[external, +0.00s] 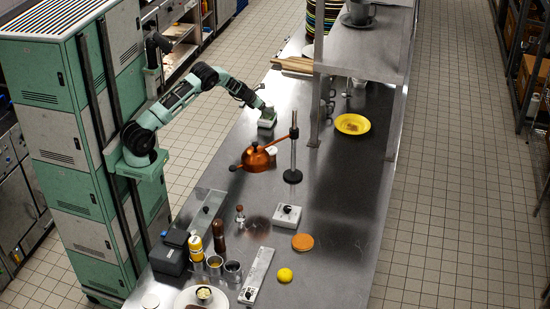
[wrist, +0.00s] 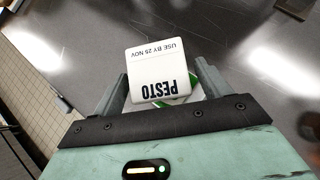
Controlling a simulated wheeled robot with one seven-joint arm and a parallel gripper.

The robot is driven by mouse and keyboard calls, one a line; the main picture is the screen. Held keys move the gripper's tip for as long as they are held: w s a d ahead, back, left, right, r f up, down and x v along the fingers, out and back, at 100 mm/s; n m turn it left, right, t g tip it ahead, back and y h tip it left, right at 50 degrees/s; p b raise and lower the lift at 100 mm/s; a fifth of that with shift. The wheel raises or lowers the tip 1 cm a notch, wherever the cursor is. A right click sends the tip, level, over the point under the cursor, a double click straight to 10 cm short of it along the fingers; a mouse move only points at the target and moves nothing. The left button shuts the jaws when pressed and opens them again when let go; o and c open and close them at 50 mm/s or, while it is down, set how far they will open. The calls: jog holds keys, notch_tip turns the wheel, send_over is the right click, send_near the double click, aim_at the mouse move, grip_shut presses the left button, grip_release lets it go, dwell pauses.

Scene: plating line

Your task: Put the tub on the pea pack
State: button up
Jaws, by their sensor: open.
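A white tub (wrist: 158,66) labelled PESTO shows in the wrist view between the two fingers of my gripper (wrist: 161,82). A green and white thing (wrist: 192,101), perhaps the pea pack, shows partly beneath or behind the tub; most of it is hidden. My gripper is open, with a finger on each side of the tub; contact cannot be told. In the external view my gripper (external: 259,105) is low over the counter, right at a small pale and green item (external: 267,120). Tub and pack are hard to tell apart there.
A steel shelf (external: 365,48) stands to the right, with a yellow plate (external: 352,124) by its legs. Several jars and devices fill the near counter. Bare steel (external: 345,190) lies to the right.

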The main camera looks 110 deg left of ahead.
jog(key=b+v, duration=0.2)
jog(key=v, duration=0.8)
jog(key=shift+s+d+r, duration=0.1)
jog(key=shift+d+r, duration=0.05)
jog(key=s+d+r+n+g+y, duration=0.1)
jog(key=d+r+n+g, duration=0.1)
jog(key=d+r+n, duration=0.35)
jog(key=d+r+n+g+y, duration=0.1)
jog(key=d+r+n, duration=0.1)
jog(key=d+n, duration=0.7)
jog(key=s+d+f+n+g+h, duration=0.1)
jog(key=s+d+n+h, duration=0.1)
jog(key=d+n, duration=0.4)
jog(key=s+d+f+n+g+h, duration=0.1)
jog(key=s+d+n+h, duration=0.2)
jog(key=d+n, duration=0.4)
jog(key=s+d+f+n+g+h, duration=0.1)
jog(key=s+d+n, duration=0.4)
jog(key=d, duration=1.1)
jog(key=shift+n+h, duration=0.9)
jog(key=shift+n, duration=0.25)
jog(key=shift+o, duration=0.3)
jog(key=shift+d, duration=0.15)
